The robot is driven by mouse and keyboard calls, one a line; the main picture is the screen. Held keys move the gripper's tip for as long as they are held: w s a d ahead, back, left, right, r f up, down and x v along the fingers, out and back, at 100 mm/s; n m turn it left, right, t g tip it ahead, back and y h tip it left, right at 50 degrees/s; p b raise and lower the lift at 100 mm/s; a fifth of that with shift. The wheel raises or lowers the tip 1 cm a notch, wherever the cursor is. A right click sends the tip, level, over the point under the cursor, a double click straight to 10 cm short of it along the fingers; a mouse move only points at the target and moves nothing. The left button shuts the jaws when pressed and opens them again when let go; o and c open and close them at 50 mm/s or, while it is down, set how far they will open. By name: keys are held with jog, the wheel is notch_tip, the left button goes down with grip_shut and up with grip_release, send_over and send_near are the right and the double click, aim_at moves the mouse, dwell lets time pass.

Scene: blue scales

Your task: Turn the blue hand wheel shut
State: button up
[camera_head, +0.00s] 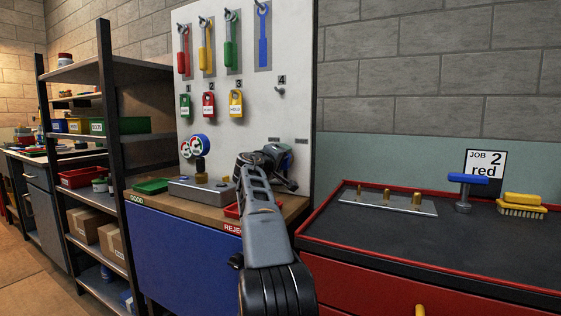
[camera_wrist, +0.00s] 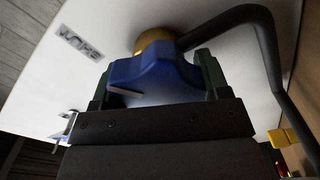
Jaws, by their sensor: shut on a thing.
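The blue hand wheel (camera_wrist: 155,80) fills the middle of the wrist view, with a brass collar (camera_wrist: 155,40) behind it. A short white mark shows on its left lobe and points left. My gripper (camera_wrist: 158,88) has its dark green fingers on both sides of the wheel and is shut on it. A small label (camera_wrist: 78,44) on the white panel, turned over in this view, seems to read SHUT.
A dark bent bar (camera_wrist: 265,50) curves close by the right finger. In the head view, a grey box (camera_head: 202,190) with gauges, a green tray (camera_head: 151,186) and a red tray (camera_head: 232,211) are on the wooden bench. A red-edged bench (camera_head: 400,240) stands right.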

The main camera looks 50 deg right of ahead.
jog(key=o, duration=0.9)
jog(key=v, duration=1.3)
jog(key=shift+s+a+b, duration=0.1)
jog(key=shift+a+b, duration=0.25)
jog(key=shift+a, duration=0.05)
